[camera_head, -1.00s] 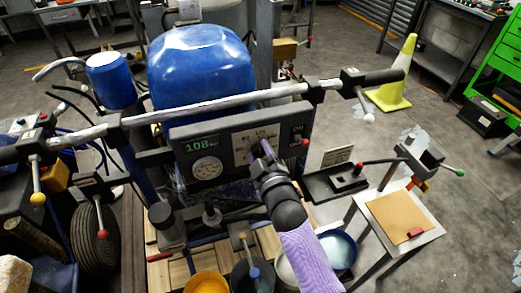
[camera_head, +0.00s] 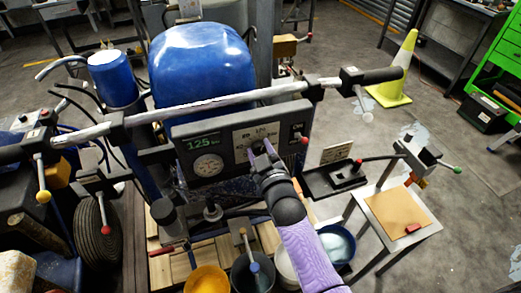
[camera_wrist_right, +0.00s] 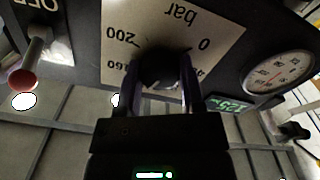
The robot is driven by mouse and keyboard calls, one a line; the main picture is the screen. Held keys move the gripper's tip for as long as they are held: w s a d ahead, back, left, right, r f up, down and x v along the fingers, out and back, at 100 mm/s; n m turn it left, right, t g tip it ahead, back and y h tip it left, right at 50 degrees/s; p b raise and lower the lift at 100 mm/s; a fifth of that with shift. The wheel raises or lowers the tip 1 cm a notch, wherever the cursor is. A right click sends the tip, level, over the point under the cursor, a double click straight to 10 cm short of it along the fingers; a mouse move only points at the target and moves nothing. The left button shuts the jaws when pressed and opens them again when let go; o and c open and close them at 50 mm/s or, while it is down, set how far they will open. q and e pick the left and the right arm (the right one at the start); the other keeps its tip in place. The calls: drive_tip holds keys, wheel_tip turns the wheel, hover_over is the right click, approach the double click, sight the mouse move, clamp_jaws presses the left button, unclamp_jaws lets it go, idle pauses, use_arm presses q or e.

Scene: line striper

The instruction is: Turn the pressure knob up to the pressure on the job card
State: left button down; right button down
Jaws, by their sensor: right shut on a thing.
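The dark control panel (camera_head: 215,160) hangs below the handlebar. Its green display (camera_head: 202,142) reads about 125 bar, above a round gauge (camera_head: 207,166). The pressure knob (camera_wrist_right: 163,66) is dark and round, on a pale scale plate (camera_wrist_right: 200,32) marked bar, with 0, 160 and 200 legible upside down in the right wrist view. My right gripper (camera_head: 264,157) is shut on the knob, one finger on each side, and partly hides the plate in the head view. A small printed card (camera_head: 336,152) stands right of the panel; its text is too small to read. My left gripper is not in view.
A red-tipped switch (camera_head: 304,140) is close right of the knob; it also shows in the right wrist view (camera_wrist_right: 23,78). The white handlebar (camera_head: 220,103) crosses above the panel. Paint buckets (camera_head: 205,280) stand below, and a small table (camera_head: 400,212) is at right.

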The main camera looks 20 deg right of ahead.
drive_tip(key=shift+c, duration=1)
unclamp_jaws()
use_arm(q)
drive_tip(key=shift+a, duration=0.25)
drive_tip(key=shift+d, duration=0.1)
use_arm(e)
drive_tip(key=shift+s, duration=0.2)
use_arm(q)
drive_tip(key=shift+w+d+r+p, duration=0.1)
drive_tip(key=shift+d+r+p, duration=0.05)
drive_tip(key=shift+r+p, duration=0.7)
use_arm(e)
drive_tip(key=s, duration=0.9)
drive_tip(key=shift+s+d, duration=0.15)
drive_tip(key=shift+s, duration=0.15)
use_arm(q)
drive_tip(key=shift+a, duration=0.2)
